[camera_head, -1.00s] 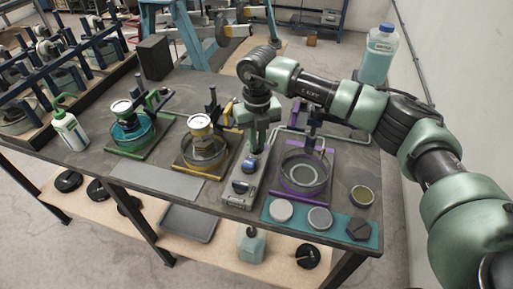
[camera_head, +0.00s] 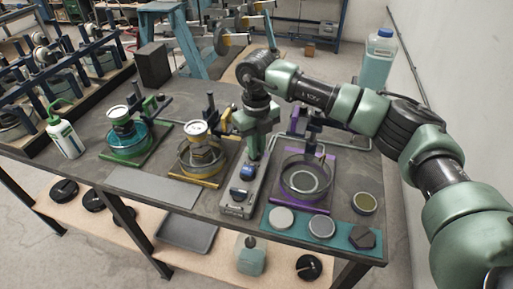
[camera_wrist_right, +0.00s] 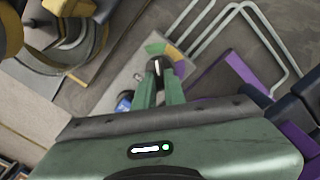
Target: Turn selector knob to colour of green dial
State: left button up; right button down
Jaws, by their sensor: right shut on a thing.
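The selector knob (camera_wrist_right: 157,66) is a small dark part with a white mark. It sits between the fingertips of my right gripper (camera_wrist_right: 158,72), which is shut on it. Around it is a plate (camera_wrist_right: 160,48) with green, yellow and purple sectors. The white mark's exact sector is hard to tell. In the head view, my right gripper (camera_head: 254,153) reaches down to the far end of the grey control box (camera_head: 239,210) and hides the knob. The green-based station (camera_head: 127,158) with its round white dial (camera_head: 118,112) stands at the left. My left gripper is out of view.
A yellow-based station (camera_head: 200,182) with a dial stands left of the box; a purple-based one (camera_head: 318,207) stands right. A blue knob (camera_head: 247,172) is on the box. A grey plate (camera_head: 150,186) lies at the front. A teal mat (camera_head: 342,238) holds round pieces.

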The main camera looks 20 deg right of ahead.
jog(key=c, duration=1.5)
grip_release()
notch_tip(320, 180, up, 8)
jog(key=shift+f+b, duration=0.1)
jog(key=shift+b, duration=0.75)
